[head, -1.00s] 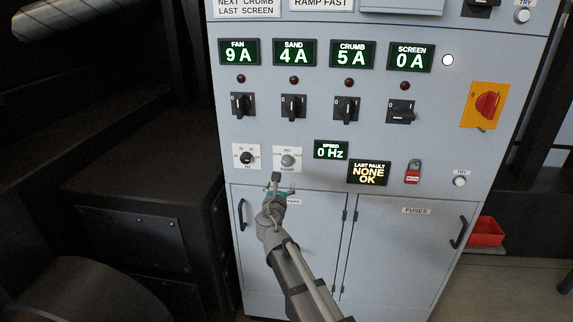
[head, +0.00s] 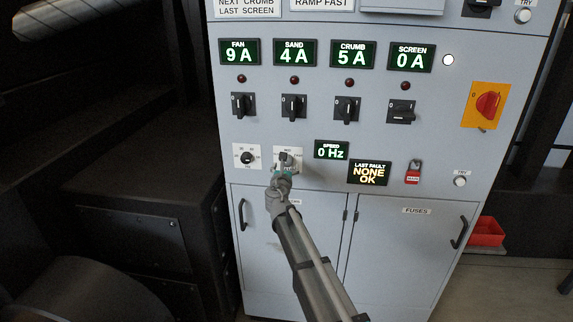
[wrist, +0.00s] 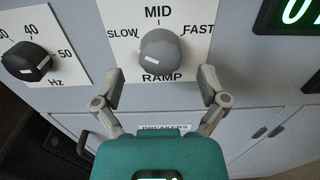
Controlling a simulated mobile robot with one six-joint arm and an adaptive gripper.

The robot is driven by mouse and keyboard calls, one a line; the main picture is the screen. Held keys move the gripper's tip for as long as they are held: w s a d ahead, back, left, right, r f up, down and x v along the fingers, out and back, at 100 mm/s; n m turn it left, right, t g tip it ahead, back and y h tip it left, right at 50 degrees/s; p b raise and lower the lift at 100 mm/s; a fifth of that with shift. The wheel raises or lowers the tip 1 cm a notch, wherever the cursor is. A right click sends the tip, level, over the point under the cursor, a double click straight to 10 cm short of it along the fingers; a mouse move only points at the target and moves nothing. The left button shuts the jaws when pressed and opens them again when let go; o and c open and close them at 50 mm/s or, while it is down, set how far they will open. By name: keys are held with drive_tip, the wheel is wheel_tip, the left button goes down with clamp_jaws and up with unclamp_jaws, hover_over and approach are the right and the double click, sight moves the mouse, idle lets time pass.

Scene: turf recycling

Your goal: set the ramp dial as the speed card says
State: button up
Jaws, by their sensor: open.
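The ramp dial (wrist: 160,48) is a round grey knob on a white plate marked SLOW, MID and FAST. A small white mark shows on the lower left of its face. In the head view my gripper (head: 284,163) is in front of the dial's plate (head: 288,150) and partly covers it. In the wrist view my gripper (wrist: 160,82) is open, its fingers apart below and to either side of the knob, with nothing between them. A card (head: 322,4) at the top edge of the head view reads RAMP FAST; its upper part is cut off.
A black Hz dial (wrist: 27,62) is close on the left. The speed display (head: 331,150) reads 0 Hz on the right. A fault display (head: 369,173) and a red padlock (head: 413,173) are farther right. Black switches (head: 293,107) are above, cabinet doors (head: 400,250) below.

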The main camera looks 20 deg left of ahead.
drive_tip(key=shift+x, duration=1.25)
drive_tip(key=c, duration=1.2)
